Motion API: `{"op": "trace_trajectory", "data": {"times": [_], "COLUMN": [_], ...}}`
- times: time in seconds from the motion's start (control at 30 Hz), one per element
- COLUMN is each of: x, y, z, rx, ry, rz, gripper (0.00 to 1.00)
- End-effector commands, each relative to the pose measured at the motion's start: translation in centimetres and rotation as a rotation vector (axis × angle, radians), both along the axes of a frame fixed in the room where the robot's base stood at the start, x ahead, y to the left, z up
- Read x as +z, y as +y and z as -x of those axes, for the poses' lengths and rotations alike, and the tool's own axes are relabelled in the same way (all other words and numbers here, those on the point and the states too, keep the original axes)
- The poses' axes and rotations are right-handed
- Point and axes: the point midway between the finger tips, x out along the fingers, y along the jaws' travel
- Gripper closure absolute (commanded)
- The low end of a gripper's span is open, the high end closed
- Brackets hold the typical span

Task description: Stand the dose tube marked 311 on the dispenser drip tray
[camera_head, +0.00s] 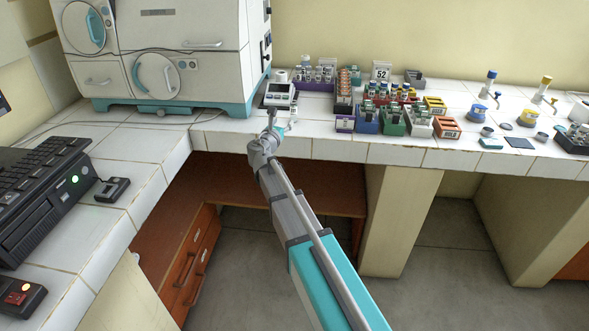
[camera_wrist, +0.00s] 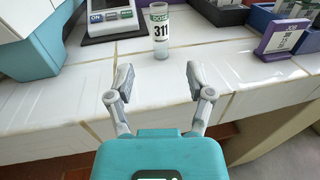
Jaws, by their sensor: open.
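The dose tube marked 311 (camera_wrist: 161,33) is a clear tube with a white and green label. It stands upright on the white tiled counter near its front edge, in the wrist view. My gripper (camera_wrist: 159,78) is open and empty, its two fingers spread just short of the tube, one to each side of its line. The tube is apart from both fingers. A small white device with a dark display (camera_wrist: 112,18) stands just left of the tube; it also shows in the head view (camera_head: 281,93). I cannot tell which part is the dispenser drip tray.
A purple label stand (camera_wrist: 284,36) and coloured tube racks (camera_head: 392,118) stand to the right. A large white incubator (camera_head: 180,50) stands at the left back, with a teal base. The counter's front edge (camera_wrist: 60,125) lies under my gripper. Bare tile surrounds the tube's front.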

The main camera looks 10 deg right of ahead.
Motion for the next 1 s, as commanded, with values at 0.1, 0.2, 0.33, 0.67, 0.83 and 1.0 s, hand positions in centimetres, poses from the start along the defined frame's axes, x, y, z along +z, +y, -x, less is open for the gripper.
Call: {"op": "trace_trajectory", "data": {"times": [0.1, 0.2, 0.33, 0.67, 0.83, 1.0], "x": [-0.2, -0.6, -1.9, -8.4, -12.1, -15.3], "y": [-0.3, -1.2, -3.0, -8.6, -9.6, -9.1], "z": [0.3, 1.1, 3.0, 12.0, 17.5, 23.1], "rx": [-0.009, -0.036, -0.106, -0.488, -0.757, -1.069], "ry": [-0.004, -0.016, -0.045, -0.191, -0.275, -0.36], "rz": [-0.025, -0.093, -0.264, -0.962, -1.3, -1.583], "gripper": [0.32, 0.32, 0.32, 0.32, 0.32, 0.32]}}
